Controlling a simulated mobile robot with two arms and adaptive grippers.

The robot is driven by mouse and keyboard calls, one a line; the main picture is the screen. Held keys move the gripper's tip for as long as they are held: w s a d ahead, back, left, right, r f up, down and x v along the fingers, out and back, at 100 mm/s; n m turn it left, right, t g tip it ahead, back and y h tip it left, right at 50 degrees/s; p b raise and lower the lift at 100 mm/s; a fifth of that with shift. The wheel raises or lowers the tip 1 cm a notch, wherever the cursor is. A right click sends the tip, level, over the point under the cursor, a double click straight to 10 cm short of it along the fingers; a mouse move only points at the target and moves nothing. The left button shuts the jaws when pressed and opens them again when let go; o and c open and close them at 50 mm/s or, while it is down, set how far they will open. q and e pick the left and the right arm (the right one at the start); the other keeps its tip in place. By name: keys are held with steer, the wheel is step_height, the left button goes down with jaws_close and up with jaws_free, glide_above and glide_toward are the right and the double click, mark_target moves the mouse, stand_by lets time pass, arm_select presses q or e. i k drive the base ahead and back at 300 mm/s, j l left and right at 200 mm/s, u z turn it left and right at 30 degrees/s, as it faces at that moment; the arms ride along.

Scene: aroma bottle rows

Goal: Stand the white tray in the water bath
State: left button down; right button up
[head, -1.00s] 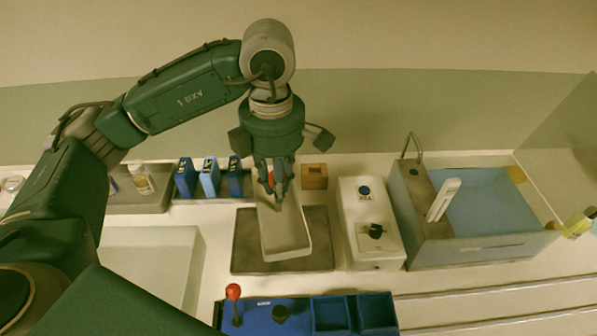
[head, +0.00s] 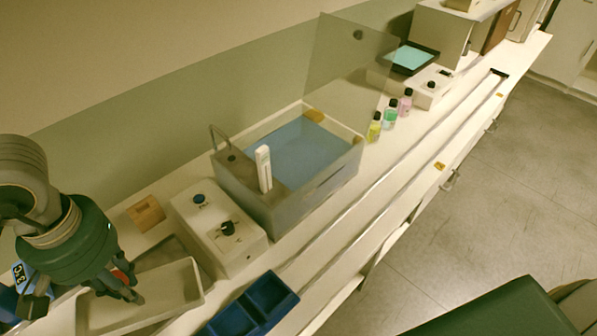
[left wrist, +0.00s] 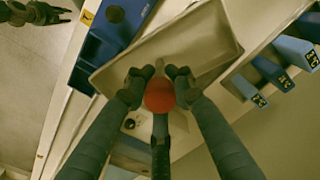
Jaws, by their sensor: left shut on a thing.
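In the left wrist view the fingers (left wrist: 160,78) close in at the tray's edge (left wrist: 222,18), and the red knob hides part of the grip. I cannot tell how far the tray is above the mat. The water bath (head: 315,192) is a grey tub of blue water with an open top. My right gripper (left wrist: 38,12) shows small in the wrist view's upper left corner; its jaws are unclear.
A white control box (head: 218,230) with knobs stands between tray and bath. A blue rack (head: 250,305) is in front.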

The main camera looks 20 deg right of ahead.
mark_target(298, 172)
steer(key=l, duration=0.65)
steer(key=i+l, duration=0.15)
steer(key=l, duration=1.1)
steer(key=i+l, duration=0.45)
steer(key=i, duration=0.15)
